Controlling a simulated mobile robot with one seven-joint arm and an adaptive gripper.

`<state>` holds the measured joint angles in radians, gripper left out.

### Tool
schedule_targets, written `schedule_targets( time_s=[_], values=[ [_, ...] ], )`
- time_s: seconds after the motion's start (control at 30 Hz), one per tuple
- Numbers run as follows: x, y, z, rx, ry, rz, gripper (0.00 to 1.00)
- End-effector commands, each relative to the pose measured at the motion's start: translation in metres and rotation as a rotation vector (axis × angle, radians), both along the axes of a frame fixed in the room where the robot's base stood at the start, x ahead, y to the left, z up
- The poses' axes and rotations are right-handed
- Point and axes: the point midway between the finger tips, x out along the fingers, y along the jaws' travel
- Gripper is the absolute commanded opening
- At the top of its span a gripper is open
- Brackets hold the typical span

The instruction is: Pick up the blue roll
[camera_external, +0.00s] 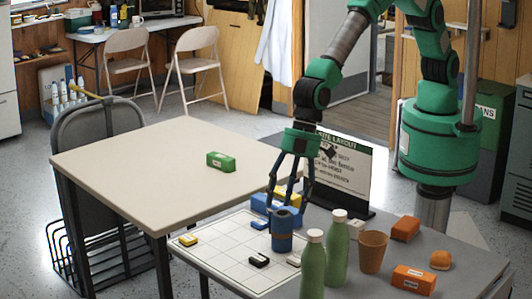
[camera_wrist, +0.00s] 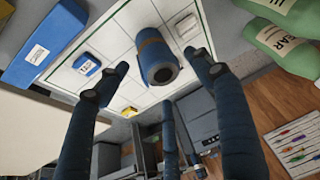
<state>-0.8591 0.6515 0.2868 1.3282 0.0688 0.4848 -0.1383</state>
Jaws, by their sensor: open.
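The blue roll (camera_external: 282,232) stands upright on the gridded white sheet, near its right side. In the wrist view the fingers of my gripper (camera_wrist: 155,72) are spread on both sides of the roll, with gaps. I cannot tell whether any finger touches it.
A blue box (camera_external: 260,203) lies behind the roll. Small blocks sit on the gridded sheet (camera_external: 222,240). Green bottles (camera_external: 313,268), a brown cup (camera_external: 372,252) and orange boxes (camera_external: 413,279) stand to the right. A sign (camera_external: 343,165) stands behind. The beige table (camera_external: 150,165) holds a green box (camera_external: 220,162).

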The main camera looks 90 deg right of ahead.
Motion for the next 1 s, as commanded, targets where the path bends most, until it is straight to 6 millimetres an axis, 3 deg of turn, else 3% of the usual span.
schedule_targets(
  time_s=[0.53, 1.0],
  values=[
    [0.002, 0.002, -0.009, 0.000, 0.000, 0.000, 0.67],
    [0.011, 0.016, -0.051, 0.001, -0.001, 0.000, 0.67]
  ],
)
